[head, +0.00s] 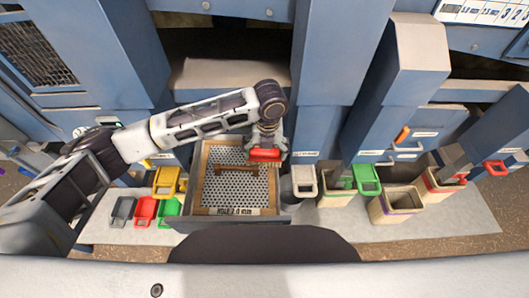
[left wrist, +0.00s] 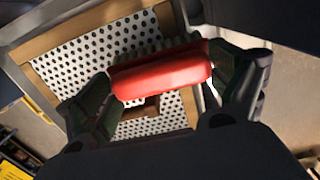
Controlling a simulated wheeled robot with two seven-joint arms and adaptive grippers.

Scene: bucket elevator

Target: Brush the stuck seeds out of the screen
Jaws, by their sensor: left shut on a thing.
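The screen (head: 214,188) is a perforated metal sheet in a wooden frame, in an open drawer at the centre of the head view. It fills the upper left of the left wrist view (left wrist: 75,68). A small brown bar-shaped piece (head: 237,169) lies on it, partly hidden in the wrist view (left wrist: 138,110). My left gripper (head: 267,150) is shut on a red rounded bar (left wrist: 160,75), perhaps a brush handle, held over the screen's right side. Stuck seeds are too small to tell from holes. My right gripper is not in view.
Small grey, red, green and yellow scoops (head: 145,209) lie left of the drawer. Several open bins, including a cream one (head: 304,181) and a beige one (head: 395,205), stand to its right. Blue machine housings and chutes (head: 337,50) rise behind.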

